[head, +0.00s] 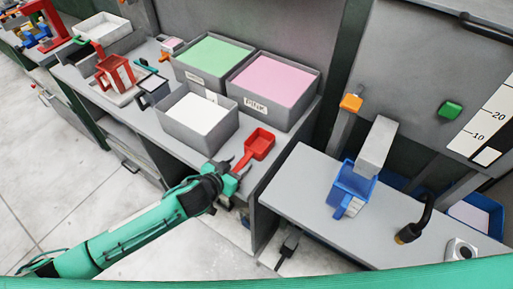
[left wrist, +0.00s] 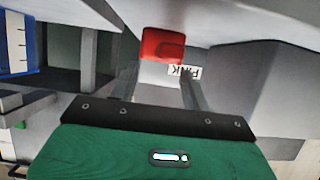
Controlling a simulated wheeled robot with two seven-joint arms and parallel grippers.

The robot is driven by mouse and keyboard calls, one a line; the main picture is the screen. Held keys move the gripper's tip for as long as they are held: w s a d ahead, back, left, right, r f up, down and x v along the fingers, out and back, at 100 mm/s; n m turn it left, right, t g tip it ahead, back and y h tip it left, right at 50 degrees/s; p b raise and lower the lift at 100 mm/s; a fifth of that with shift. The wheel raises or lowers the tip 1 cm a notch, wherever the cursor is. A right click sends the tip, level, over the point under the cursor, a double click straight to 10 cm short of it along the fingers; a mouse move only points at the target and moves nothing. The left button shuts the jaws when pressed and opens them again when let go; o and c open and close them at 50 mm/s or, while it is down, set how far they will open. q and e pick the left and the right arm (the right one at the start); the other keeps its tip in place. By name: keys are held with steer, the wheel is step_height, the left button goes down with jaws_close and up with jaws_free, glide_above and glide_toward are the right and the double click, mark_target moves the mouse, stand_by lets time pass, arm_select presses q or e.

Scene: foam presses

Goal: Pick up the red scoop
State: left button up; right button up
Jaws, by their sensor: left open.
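The red scoop (head: 261,141) lies on the grey counter in front of the pink bin, its bowl toward the bin and its handle toward my gripper. My left gripper (head: 236,169) is at the handle end, with its jaws open. In the left wrist view the red scoop (left wrist: 162,44) shows ahead of the two fingers (left wrist: 160,82), roughly in line with the gap between them. I cannot tell whether the handle is between the fingers or touching them. My right gripper is not in view.
Bins of green (head: 213,56), pink (head: 272,81) and white (head: 197,113) material stand behind and left of the scoop. A red press (head: 115,74) is further left. Across a gap, a lower bench (head: 318,205) carries a blue container (head: 352,183).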

mark_target(247, 156)
arm_select(q)
steer(key=shift+p+x, duration=0.9)
steer(key=shift+x, duration=1.3)
steer(key=shift+w+d+f, duration=0.2)
steer(key=shift+w+f, duration=0.15)
steer(key=shift+w, duration=0.25)
steer(key=c, duration=1)
jaws_close()
steer(key=shift+r, duration=0.1)
